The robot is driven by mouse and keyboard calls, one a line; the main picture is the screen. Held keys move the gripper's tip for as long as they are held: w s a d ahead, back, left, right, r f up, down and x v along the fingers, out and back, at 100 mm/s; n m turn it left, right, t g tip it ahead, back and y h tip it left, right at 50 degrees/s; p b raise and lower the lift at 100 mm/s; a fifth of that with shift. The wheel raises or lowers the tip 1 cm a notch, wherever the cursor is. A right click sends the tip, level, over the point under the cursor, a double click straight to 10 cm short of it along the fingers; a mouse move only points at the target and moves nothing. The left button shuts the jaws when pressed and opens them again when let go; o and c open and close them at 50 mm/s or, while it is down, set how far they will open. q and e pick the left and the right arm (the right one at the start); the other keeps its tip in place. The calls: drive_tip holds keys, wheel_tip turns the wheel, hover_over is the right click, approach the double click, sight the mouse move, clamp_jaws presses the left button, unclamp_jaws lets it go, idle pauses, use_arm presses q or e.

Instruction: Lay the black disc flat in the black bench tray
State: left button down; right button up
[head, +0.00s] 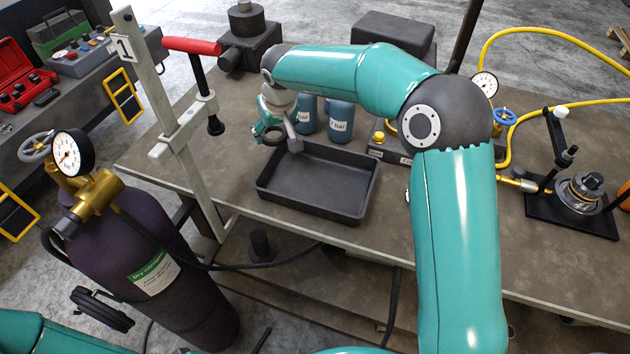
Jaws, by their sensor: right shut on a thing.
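The black bench tray (312,208) lies on the workbench, an open rectangular tray with low walls. Its visible floor is bare. My right arm arches over from the right, and its gripper (276,138) hangs at the tray's back left corner. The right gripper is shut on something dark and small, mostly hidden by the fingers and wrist. I cannot tell from this view whether it is the black disc, and no separate black disc shows plainly. My left gripper is out of view; only part of my left arm shows at the bottom left.
Blue canisters (341,120) stand close behind the tray. A red-handled clamp post (180,140) rises left of it. A gas cylinder (150,265) with a gauge stands at the front left. A metal assembly (583,194) sits on a black plate at right. Yellow hose runs behind.

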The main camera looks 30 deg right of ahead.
drive_tip(key=shift+a, duration=0.2)
drive_tip(key=shift+r, duration=0.2)
wheel_tip(320, 180, up, 12)
drive_tip(key=m+h+b, duration=0.1)
drive_tip(key=m+b, duration=0.2)
drive_tip(key=b, duration=0.4)
hover_over(318, 184)
drive_tip(key=f, duration=0.4)
drive_tip(key=f+b, duration=0.1)
drive_tip(key=f, duration=0.4)
drive_tip(key=s+f, duration=0.1)
drive_tip(key=f, duration=0.4)
drive_tip(key=shift+a, duration=0.2)
drive_tip(key=shift+f+b, duration=0.3)
drive_tip(key=shift+f, duration=2.35)
